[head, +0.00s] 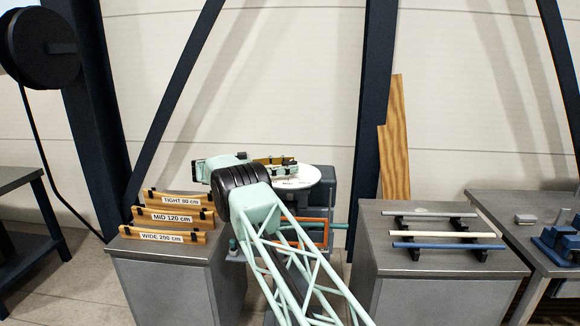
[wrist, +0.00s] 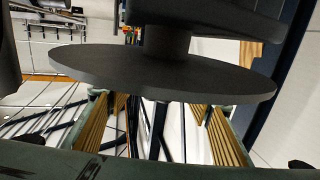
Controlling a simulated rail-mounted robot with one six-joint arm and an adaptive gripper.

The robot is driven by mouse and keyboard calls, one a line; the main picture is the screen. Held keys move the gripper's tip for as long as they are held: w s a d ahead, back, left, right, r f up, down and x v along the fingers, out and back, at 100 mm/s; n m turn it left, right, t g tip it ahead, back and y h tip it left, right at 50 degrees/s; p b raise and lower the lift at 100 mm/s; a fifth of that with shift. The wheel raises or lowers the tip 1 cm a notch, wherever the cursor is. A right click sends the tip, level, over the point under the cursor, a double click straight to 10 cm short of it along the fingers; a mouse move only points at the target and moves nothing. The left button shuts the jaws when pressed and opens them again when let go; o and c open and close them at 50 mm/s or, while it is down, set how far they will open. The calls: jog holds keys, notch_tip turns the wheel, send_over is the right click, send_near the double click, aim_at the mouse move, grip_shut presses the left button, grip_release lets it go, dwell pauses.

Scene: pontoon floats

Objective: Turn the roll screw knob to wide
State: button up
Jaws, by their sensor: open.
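A pale round plate (head: 313,176) with small dark lettering sits behind my arm in the head view, with brown-and-dark parts (head: 273,161) at its far left. I cannot make out the roll screw knob for certain. My gripper (head: 199,172) is at the far end of my arm, left of the plate. It is open, with its fingers mostly hidden by my wrist. In the wrist view, a dark round disc (wrist: 160,76) on a thick stem fills the upper middle, close to the camera. I cannot tell whether it is the knob. No contact with it is visible.
Wooden bars labelled TIGHT 80 cm (head: 180,200), MID 120 cm (head: 172,218) and WIDE 200 cm (head: 163,236) stand on the left cabinet (head: 178,256). Rods lie on racks on the right cabinet (head: 450,262). A side bench (head: 500,206) holds blue parts. An orange frame (head: 318,236) is below the plate.

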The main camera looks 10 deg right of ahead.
jog(key=shift+w+a, duration=0.1)
jog(key=shift+a, duration=3.5)
jog(key=shift+r, duration=0.1)
